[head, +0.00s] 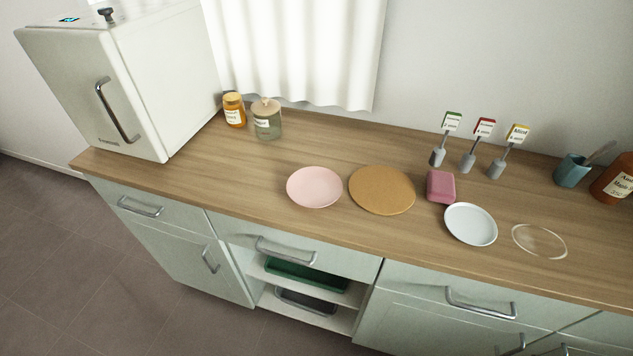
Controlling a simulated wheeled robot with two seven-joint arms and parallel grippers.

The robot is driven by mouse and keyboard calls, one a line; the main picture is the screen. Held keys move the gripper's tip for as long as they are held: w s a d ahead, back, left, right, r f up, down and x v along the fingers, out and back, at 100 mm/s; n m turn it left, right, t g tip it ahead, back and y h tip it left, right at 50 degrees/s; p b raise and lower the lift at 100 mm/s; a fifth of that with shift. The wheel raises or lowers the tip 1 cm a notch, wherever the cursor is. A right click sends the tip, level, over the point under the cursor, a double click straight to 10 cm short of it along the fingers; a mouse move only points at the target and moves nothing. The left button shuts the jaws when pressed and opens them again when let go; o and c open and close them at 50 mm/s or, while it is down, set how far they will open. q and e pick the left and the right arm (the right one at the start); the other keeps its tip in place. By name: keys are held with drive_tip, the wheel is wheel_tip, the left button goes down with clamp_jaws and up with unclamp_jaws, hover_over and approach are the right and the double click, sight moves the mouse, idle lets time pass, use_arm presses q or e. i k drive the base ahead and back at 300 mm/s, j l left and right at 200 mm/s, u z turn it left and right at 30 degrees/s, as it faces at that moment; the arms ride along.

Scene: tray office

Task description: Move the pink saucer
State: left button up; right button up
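The pink saucer (314,187) lies flat and empty on the wooden counter (230,180), left of a round tan mat (382,190). A narrow gap seems to separate the saucer from the mat. Neither of my grippers shows in the head view.
A white saucer (470,224), a pink block (441,187) and a clear ring-like disc (539,241) lie right of the mat. Several label holders (468,161) stand behind. Two jars (266,119) stand at the back left, beside a white fridge (125,80). The counter left of the pink saucer is clear.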

sight(311, 187)
drive_tip(key=j+u, duration=0.35)
drive_tip(key=i+j+u, duration=0.1)
drive_tip(key=u, duration=0.25)
drive_tip(key=j, duration=0.1)
